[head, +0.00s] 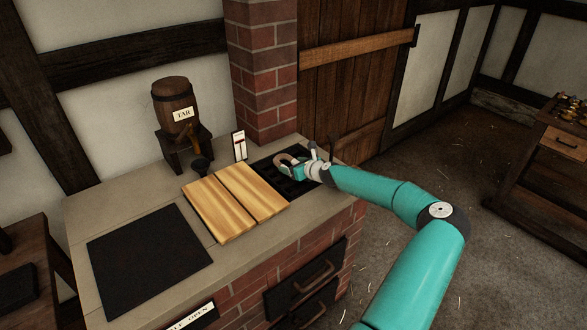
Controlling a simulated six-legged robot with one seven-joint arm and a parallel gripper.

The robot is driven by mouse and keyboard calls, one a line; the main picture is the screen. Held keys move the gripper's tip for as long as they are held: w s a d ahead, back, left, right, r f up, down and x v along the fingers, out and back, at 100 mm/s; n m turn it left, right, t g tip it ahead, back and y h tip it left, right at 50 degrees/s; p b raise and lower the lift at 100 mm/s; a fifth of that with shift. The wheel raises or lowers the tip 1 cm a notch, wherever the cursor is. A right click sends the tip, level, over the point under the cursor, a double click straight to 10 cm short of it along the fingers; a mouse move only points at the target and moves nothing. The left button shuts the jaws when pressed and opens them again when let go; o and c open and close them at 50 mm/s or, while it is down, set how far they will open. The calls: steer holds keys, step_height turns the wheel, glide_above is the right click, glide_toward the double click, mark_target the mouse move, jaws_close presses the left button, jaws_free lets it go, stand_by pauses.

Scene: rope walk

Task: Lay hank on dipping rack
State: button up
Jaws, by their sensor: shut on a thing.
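My gripper (300,168) is over the dark slotted rack (268,165) set in the right end of the stone-topped counter. It is shut on the hank (283,157), a small pale tan curved loop at its tip. The hank is at the rack's far side, close above it or touching it; I cannot tell which. My gripper and wrist hide part of the hank and the rack's right part.
Two wooden boards (235,202) lie left of the rack. A black plate (150,262) covers the counter's left part. A tar barrel (174,108) on a stand, a small upright gauge (239,146) and a brick column (266,70) stand behind. A bench (562,140) stands far right.

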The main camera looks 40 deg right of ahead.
steer(key=shift+f, duration=0.55)
steer(key=shift+f, duration=0.1)
steer(key=o, duration=1)
steer(key=v, duration=1.2)
